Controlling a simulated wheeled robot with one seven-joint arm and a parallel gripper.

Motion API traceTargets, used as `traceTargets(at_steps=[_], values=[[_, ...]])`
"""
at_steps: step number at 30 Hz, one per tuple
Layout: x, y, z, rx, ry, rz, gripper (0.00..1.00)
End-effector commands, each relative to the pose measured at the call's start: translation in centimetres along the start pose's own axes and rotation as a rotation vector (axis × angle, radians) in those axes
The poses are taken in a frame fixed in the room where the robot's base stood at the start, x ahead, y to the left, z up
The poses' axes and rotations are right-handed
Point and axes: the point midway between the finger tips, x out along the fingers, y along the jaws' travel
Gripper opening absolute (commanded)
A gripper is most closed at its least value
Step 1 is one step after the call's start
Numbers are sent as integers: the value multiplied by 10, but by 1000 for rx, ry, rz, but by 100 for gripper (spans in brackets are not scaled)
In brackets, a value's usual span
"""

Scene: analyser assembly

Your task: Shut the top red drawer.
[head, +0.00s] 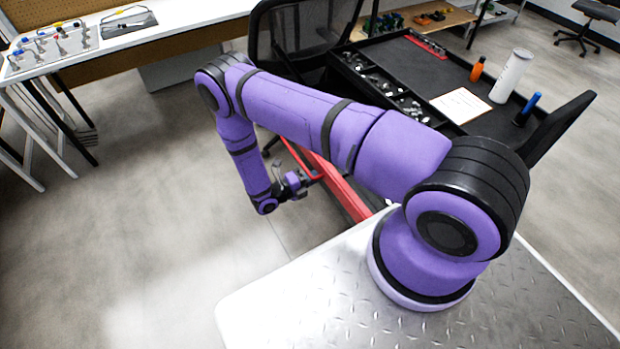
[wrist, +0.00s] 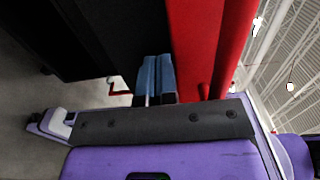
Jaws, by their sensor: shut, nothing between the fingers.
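The red drawer (head: 345,188) shows in the head view as a red strip below the black cart top, partly hidden behind my purple arm. It appears to stick out from the cart. A red front (wrist: 205,45) fills the upper middle of the wrist view, beside a dark panel. My gripper (head: 299,184) is low at the cart's near left side, by the red drawer. In the wrist view its blue fingertips (wrist: 154,78) are together and empty, close to the red front. I cannot tell whether they touch it.
The black cart top (head: 440,75) holds a white bottle (head: 511,76), an orange bottle (head: 477,69), a blue item (head: 528,107) and a paper sheet (head: 461,105). A black mesh chair (head: 305,35) stands behind. A white bench (head: 110,40) is at far left. Floor at left is clear.

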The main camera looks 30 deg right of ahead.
Motion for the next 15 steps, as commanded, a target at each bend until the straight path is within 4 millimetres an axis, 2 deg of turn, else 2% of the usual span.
traceTargets(at_steps=[8, 11, 15], values=[[3, 0, 0, 0, 0, -1, 0], [10, 0, 0, -1, 1, -2, 0], [31, 0, -1, -2, 3, -3, 0]])
